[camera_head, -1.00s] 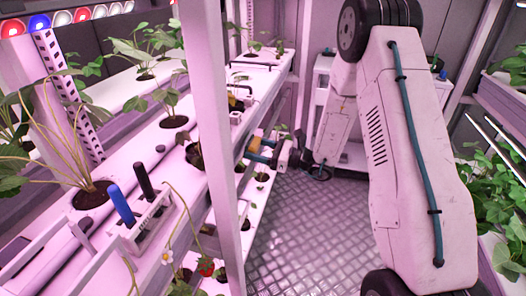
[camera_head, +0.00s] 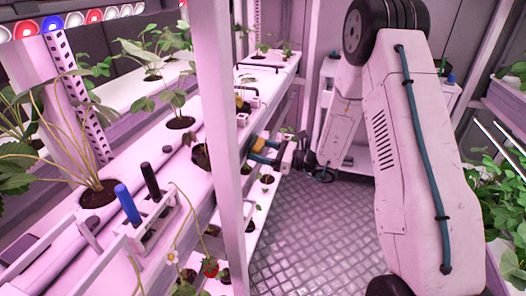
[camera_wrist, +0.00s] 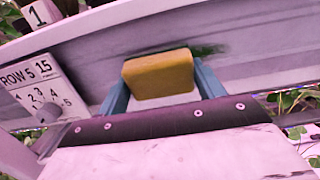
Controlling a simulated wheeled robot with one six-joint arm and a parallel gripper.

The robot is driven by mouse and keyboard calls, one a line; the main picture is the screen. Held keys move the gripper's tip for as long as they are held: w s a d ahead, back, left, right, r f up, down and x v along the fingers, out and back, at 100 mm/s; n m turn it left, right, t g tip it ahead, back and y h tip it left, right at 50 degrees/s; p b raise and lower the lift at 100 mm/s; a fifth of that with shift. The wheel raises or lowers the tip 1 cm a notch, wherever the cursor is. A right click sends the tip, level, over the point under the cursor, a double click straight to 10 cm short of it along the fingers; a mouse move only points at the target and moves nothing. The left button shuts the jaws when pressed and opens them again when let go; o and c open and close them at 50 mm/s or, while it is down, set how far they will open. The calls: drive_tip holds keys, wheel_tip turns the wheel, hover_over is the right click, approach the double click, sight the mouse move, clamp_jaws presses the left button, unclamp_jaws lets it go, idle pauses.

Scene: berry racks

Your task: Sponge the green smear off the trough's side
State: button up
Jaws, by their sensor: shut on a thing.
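My gripper (camera_wrist: 162,88) is shut on a yellow sponge (camera_wrist: 158,74), which sits between its two blue fingers in the wrist view. The sponge is up against or very close to the pale side of the trough (camera_wrist: 262,68); I cannot tell if it touches. A dark green smear (camera_wrist: 206,50) shows on that side, just right of the sponge's upper edge; the sponge may hide part of it. In the head view my gripper (camera_head: 263,150) is beside the left rack, just past the white post.
A card marked "ROW 5" (camera_wrist: 40,92) hangs left of the sponge. In the head view, a white post (camera_head: 218,150) stands before the rack. A holder (camera_head: 150,222) with blue and black pens sits on the near trough. The metal floor (camera_head: 315,235) is clear.

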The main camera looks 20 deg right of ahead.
drive_tip(key=shift+x, duration=0.9)
drive_tip(key=shift+d+r, duration=0.1)
drive_tip(key=shift+w+d+r, duration=0.1)
drive_tip(key=shift+w+d, duration=0.7)
drive_tip(key=shift+w, duration=0.3)
drive_tip(key=shift+w+d, duration=0.75)
drive_tip(key=shift+w, duration=0.35)
drive_tip(key=shift+w+d+r, duration=0.1)
drive_tip(key=shift+w+d, duration=0.7)
drive_tip(key=shift+w, duration=0.35)
drive_tip(key=shift+w+d+f, duration=0.15)
drive_tip(key=shift+w+d, duration=0.5)
drive_tip(key=shift+w, duration=0.1)
drive_tip(key=shift+s+a, duration=1)
drive_tip(key=shift+s, duration=0.4)
drive_tip(key=shift+s+a, duration=1)
drive_tip(key=shift+s, duration=0.4)
drive_tip(key=shift+s+a, duration=1)
drive_tip(key=shift+s, duration=0.35)
drive_tip(key=shift+f+v, duration=0.2)
drive_tip(key=shift+v, duration=1.3)
drive_tip(key=shift+f+v, duration=0.2)
drive_tip(key=shift+v, duration=1.3)
